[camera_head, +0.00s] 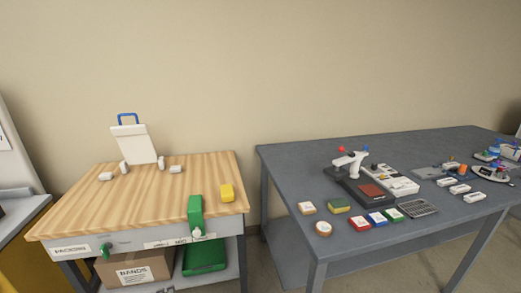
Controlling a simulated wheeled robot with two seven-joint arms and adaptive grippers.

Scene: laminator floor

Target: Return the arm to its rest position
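Neither of my arms nor grippers shows in the head view, so I cannot see their pose or whether they hold anything. The two work tables in front of me are seen without any arm over them.
A wooden-topped packing bench (120,205) stands at left, with a white board (134,145), a green item (195,214) and a yellow block (227,193). A grey table (290,170) at right holds a black-and-white device (368,190) and several small boxes. A gap separates the tables.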

